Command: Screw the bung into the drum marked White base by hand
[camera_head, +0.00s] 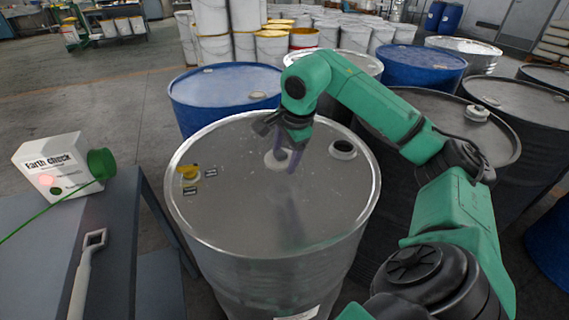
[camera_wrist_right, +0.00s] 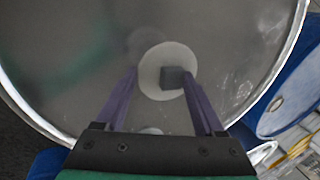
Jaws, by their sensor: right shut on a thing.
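A steel drum (camera_head: 240,220) with a grey lid stands in front of me; its label at the bottom edge is cut off, so I cannot read the marking. My right gripper (camera_head: 286,160) is over the middle of the lid, pointing down, its purple fingers shut on a round white bung (camera_head: 275,161). The wrist view shows the bung (camera_wrist_right: 152,71) with a dark square centre between the fingertips (camera_wrist_right: 166,78). I cannot tell its height above the lid. A dark opening with a pale rim (camera_head: 343,149) is right of the gripper. My left gripper is out of view.
A yellow fitting (camera_head: 189,173) with small tags sits at the lid's left. A bench holds an Earth check box (camera_head: 56,165), red light lit, and a grey tool (camera_head: 86,272). A blue drum (camera_head: 225,87) stands behind; dark drums (camera_head: 440,115) crowd the right.

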